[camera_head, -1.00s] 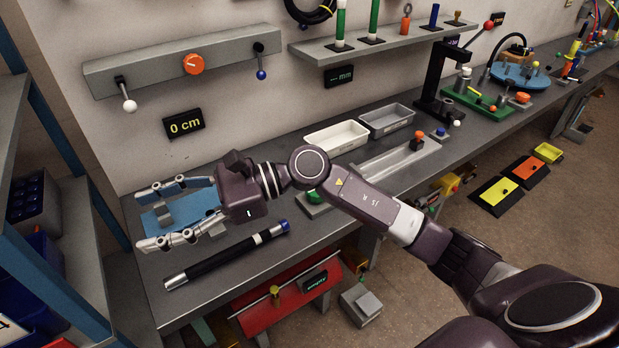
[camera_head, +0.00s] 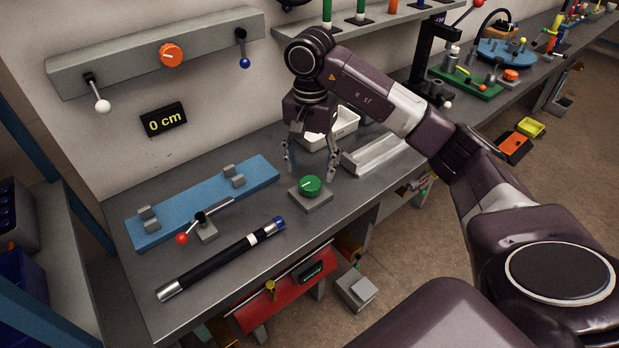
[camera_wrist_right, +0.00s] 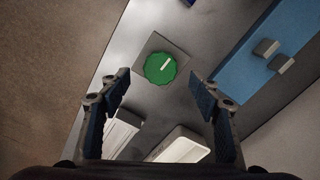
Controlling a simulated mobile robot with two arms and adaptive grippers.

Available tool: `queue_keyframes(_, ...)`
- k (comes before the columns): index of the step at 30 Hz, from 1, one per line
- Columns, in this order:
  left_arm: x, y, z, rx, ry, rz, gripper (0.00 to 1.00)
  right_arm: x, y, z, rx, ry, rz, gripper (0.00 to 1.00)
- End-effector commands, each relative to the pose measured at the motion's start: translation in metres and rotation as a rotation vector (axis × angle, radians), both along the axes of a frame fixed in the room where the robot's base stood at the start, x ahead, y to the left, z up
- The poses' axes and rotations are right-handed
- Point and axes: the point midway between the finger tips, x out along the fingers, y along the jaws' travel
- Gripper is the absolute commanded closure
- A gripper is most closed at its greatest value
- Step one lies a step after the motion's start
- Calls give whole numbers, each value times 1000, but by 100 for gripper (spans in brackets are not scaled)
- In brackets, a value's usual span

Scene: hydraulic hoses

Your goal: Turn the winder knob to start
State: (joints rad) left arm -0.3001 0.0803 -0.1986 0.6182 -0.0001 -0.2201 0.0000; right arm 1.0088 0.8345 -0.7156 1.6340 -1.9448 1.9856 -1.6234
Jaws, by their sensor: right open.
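A green knob (camera_head: 311,185) with a white pointer line sits on a square grey base on the bench. It also shows in the right wrist view (camera_wrist_right: 160,68), ahead of my fingers and roughly centred between them. My right gripper (camera_head: 310,170) points down, open and empty, just behind and above the green knob; I see no contact. An orange knob (camera_head: 171,54) with a white mark is on the grey wall rail, above a "0 cm" display (camera_head: 163,120). No label shows which knob is the winder's. My left gripper is not in view.
A blue plate (camera_head: 190,206) with grey blocks lies left of the green knob. A red-tipped lever (camera_head: 205,227) and a black hose (camera_head: 222,260) lie in front of it. A white bin (camera_head: 345,125) and pale tray (camera_head: 378,153) stand close behind and right of my gripper.

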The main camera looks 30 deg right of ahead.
Motion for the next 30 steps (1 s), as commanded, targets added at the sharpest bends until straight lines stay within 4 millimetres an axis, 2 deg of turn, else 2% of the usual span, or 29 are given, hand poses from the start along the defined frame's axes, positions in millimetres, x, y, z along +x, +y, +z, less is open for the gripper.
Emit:
queue_keyframes(3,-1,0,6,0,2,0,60,-2,0,-20,0,5,0,43)
queue_keyframes(9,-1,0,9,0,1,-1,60,-1,0,-41,1,1,0,43)
queue_keyframes(19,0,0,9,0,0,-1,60,0,1,-45,2,-1,0,43)
queue_keyframes(30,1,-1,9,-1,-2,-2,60,0,1,-45,1,0,0,84)
